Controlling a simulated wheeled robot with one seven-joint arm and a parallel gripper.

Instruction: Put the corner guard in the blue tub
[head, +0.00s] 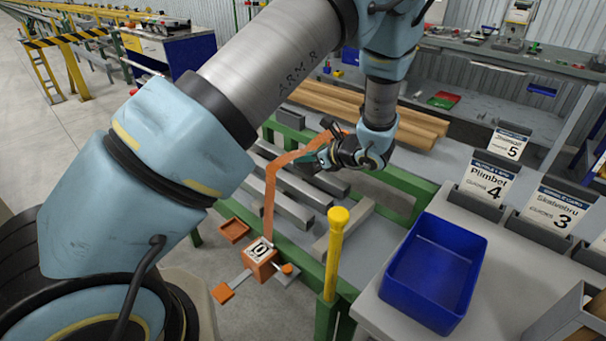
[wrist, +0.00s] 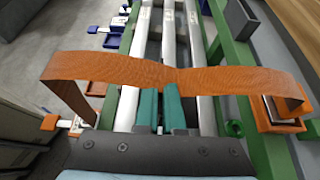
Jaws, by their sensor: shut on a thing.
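The blue tub (head: 405,301) stands on a grey bench to the right of my gripper. It looks empty, and it is outside the wrist view.
A yellow-topped post (head: 335,240) stands between my gripper and the tub. An orange box (head: 259,262) with a label is low below the guard. Grey bars (head: 286,208) lie on the table. Numbered signs (head: 485,180) stand behind the tub.

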